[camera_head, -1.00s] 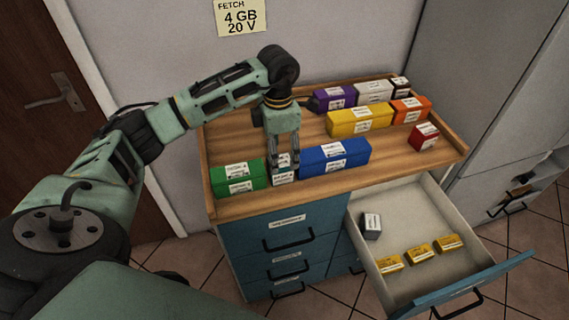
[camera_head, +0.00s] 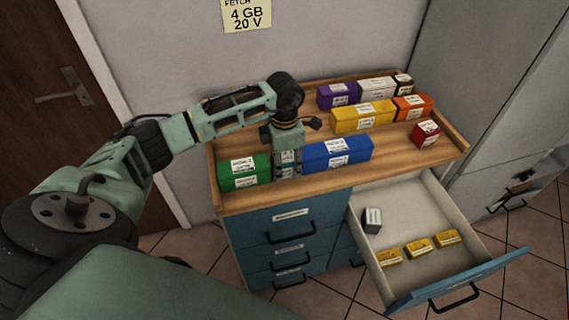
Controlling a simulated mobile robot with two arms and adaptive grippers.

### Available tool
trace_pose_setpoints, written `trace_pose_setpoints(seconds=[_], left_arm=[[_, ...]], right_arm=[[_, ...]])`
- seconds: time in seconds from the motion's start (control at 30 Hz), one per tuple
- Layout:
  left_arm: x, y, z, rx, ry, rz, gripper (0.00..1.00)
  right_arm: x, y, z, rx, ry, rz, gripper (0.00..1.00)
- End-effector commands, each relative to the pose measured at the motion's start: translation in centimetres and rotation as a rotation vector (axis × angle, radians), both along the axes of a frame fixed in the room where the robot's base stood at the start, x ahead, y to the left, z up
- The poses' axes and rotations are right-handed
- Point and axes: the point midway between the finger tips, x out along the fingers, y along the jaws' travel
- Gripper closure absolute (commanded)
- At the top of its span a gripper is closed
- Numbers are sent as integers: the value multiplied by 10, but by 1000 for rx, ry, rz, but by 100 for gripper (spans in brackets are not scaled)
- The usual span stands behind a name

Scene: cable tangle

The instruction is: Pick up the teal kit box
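The teal kit box (camera_head: 286,157) stands between a green box (camera_head: 243,172) and a blue box (camera_head: 338,153) near the front of the wooden cabinet top. Only a small part of it and its white label shows. My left gripper (camera_head: 287,165) points down right at the teal box, with its fingers low around it. The fingers and neighbouring boxes hide most of the box. I cannot tell whether the fingers press on it. My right gripper is not in view.
Purple (camera_head: 339,95), yellow (camera_head: 363,116), orange (camera_head: 412,107) and red (camera_head: 425,133) boxes stand farther back and right on the top (camera_head: 390,152). An open drawer (camera_head: 428,210) holds small yellow boxes (camera_head: 418,247) and a grey one (camera_head: 372,219).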

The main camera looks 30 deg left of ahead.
Motion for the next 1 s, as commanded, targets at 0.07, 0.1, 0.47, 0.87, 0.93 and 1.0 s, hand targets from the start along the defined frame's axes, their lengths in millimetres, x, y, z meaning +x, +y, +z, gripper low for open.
trace_pose_setpoints(seconds=[0.07,0.1,0.47,0.87,0.93,1.0], left_arm=[[0,0,0,0,0,0,67],[0,0,0,0,0,0,70],[0,0,1,0,-1,0,86],[2,1,55,1,-8,1,86],[2,0,69,0,-6,0,86],[2,0,80,0,-6,0,86]], right_arm=[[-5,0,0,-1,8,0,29],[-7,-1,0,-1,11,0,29],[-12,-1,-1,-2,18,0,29],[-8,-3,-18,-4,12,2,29],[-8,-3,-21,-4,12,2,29],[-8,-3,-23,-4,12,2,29]])
